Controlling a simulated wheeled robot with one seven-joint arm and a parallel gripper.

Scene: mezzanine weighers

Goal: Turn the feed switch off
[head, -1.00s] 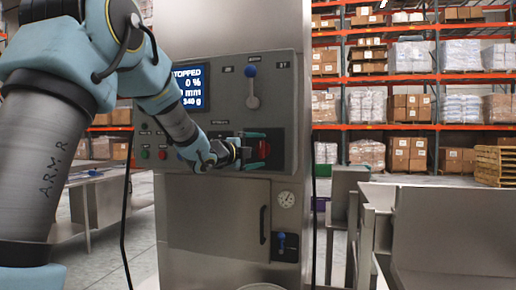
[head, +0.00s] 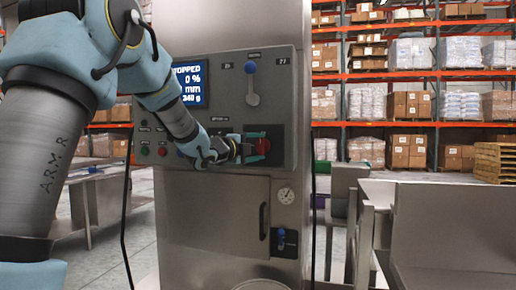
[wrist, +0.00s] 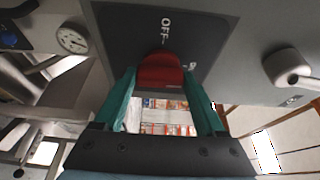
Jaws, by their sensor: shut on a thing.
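The feed switch is a red handle (head: 261,146) on a dark plate at the right of the machine's grey control panel. My gripper (head: 256,147) reaches it from the left and is shut on the handle. In the wrist view the red handle (wrist: 162,73) sits between the two green fingers of my gripper (wrist: 162,88). The white word OFF (wrist: 166,28) is on the dark plate, and its dash points at the handle. Another white mark beside the right finger is mostly hidden. The handle's far side is hidden.
A screen (head: 190,85) reads "STOPPED". A blue-knobbed lever (head: 251,84) stands above the switch. A steel table (head: 440,225) is at the right, with pallet racks behind.

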